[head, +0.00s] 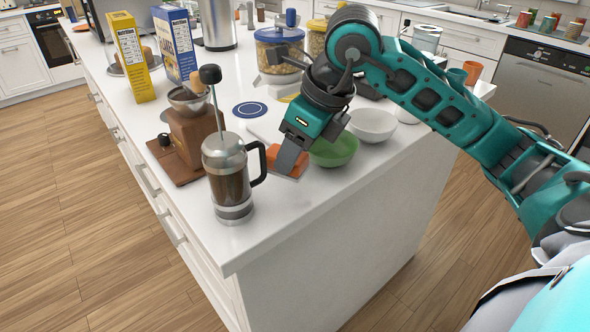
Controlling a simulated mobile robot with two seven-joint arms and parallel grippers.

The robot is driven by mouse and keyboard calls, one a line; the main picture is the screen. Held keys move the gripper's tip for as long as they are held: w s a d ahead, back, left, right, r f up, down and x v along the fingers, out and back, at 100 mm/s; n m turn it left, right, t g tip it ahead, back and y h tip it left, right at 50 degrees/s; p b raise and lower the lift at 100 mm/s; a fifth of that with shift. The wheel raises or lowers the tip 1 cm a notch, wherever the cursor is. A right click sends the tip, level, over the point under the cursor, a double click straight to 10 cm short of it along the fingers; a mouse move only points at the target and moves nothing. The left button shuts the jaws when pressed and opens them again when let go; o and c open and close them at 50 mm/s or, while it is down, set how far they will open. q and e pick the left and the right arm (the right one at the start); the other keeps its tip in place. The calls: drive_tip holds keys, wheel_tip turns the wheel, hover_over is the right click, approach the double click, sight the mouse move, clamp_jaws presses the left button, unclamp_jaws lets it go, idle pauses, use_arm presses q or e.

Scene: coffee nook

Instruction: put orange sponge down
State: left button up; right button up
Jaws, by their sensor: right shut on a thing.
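The orange sponge (298,166) is at the counter's near part, between the French press and the green bowl. My right gripper (284,170) reaches down over it from the upper right and is shut on it. The gripper hides part of the sponge. The sponge is low, close to the white counter (283,207); I cannot tell whether it touches the surface. My left gripper is not in view.
A French press (229,183) stands close on the left. A green bowl (334,152) and a white bowl (373,126) stand close on the right. A blue round coaster (250,109) lies behind. The counter's front strip is clear.

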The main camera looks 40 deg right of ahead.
sight(301, 158)
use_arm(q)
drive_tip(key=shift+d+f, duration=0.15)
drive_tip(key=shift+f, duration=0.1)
use_arm(e)
drive_tip(key=shift+f, duration=1.8)
use_arm(q)
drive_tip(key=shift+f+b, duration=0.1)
drive_tip(key=shift+b, duration=0.3)
use_arm(e)
drive_tip(key=shift+f, duration=0.1)
drive_tip(key=o, duration=0.8)
drive_tip(key=shift+o, duration=0.2)
drive_tip(key=shift+r, duration=0.2)
use_arm(q)
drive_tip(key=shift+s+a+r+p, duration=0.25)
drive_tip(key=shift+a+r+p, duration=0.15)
drive_tip(key=shift+p, duration=0.65)
use_arm(e)
drive_tip(key=v, duration=1.2)
drive_tip(key=shift+f, duration=0.1)
